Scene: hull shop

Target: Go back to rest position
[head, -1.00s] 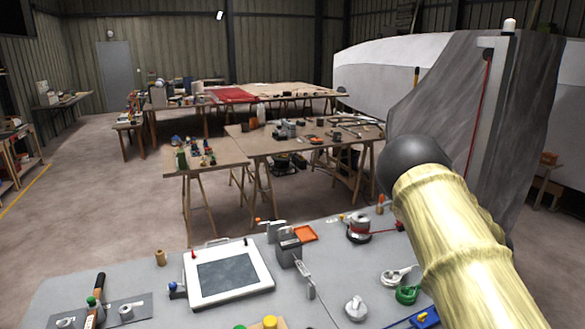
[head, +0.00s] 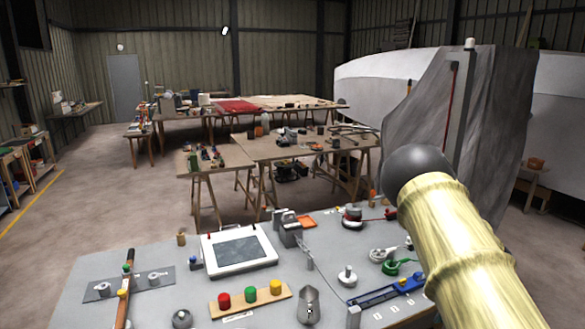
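My yellow, bamboo-patterned arm with a dark round joint fills the right of the head view, reaching up from the lower right corner over the edge of the grey bench (head: 110,262). My gripper is not in view, so I cannot see whether it holds anything. The bench carries a white-framed panel (head: 238,249) with a dark screen, a wooden strip with red, green and yellow knobs (head: 251,301), and a lever plate (head: 128,284). My arm hides part of the bench's right side.
A blue rail device (head: 390,291), green ring piece (head: 402,267) and red-and-grey round device (head: 353,217) stand near my arm. Wooden trestle tables (head: 240,151) stand beyond. A grey hull form (head: 432,120) rises at right. Open floor (head: 105,205) lies at left.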

